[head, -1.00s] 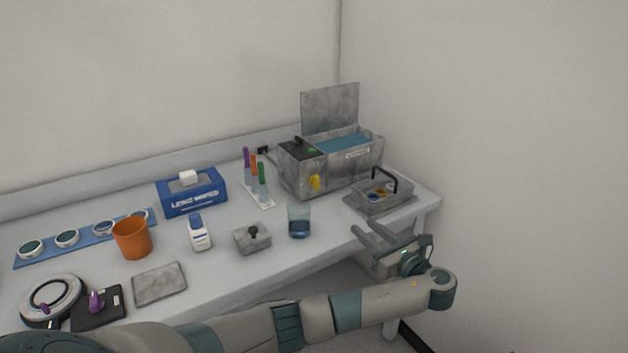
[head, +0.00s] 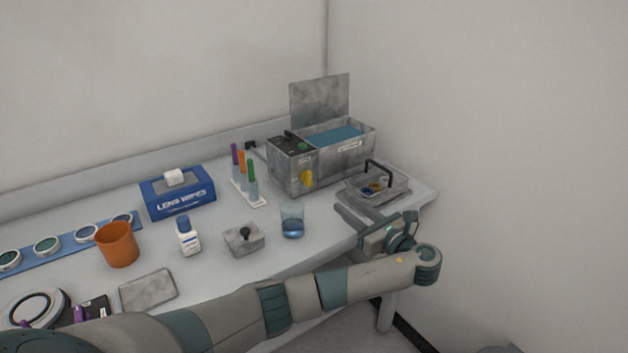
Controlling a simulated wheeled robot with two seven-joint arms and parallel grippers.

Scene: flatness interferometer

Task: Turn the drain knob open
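The yellow drain knob (head: 307,178) is on the front face of the grey metal bath (head: 345,163), which stands at the back right of the table with its lid raised and blue liquid inside. My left gripper (head: 349,207) is at the table's right front edge, below and to the right of the knob. Its two fingers are apart, point up and left toward the bath, and hold nothing. They are clear of the knob. My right gripper is not in view.
A wire-handled basket (head: 374,185) on a tray sits right of the bath, close behind my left gripper. A glass beaker (head: 292,223), a grey block with a black knob (head: 244,239) and a rack of coloured tubes (head: 248,190) stand left of the gripper.

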